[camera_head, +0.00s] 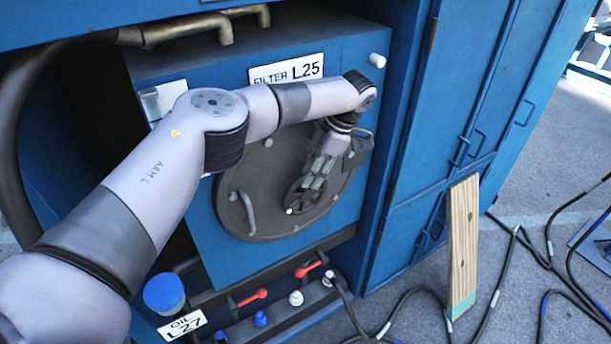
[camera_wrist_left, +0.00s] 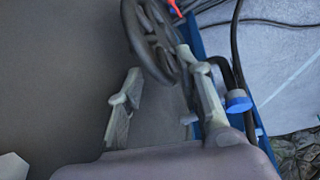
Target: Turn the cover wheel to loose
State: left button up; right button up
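A round dark grey cover (camera_head: 262,193) sits on the front of the blue filter unit under the "FILTER L25" label. A small dark cover wheel (camera_head: 294,200) is on its right part, partly hidden by my gripper. My left gripper (camera_head: 313,181) is in front of the wheel, pointing down at it. In the left wrist view, my gripper (camera_wrist_left: 160,95) has its two fingers spread apart, and the wheel (camera_wrist_left: 152,35) shows at and beyond the fingertips. The right finger looks close beside the rim; I cannot tell whether they touch. My right gripper is not in view.
A curved handle (camera_head: 248,213) stands on the cover's left side. Below are red valve levers (camera_head: 308,269), a blue cap (camera_head: 164,293) and the "OIL L27" label. A wooden plank (camera_head: 462,245) leans against the blue cabinet at right. Cables lie on the ground.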

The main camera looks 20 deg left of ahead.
aim_at(303, 192)
pick_arm(q)
jog(key=shift+p+x, duration=0.45)
jog(key=shift+x, duration=1.4)
jog(key=shift+c, duration=0.5)
jog(key=shift+r, duration=0.1)
grip_shut()
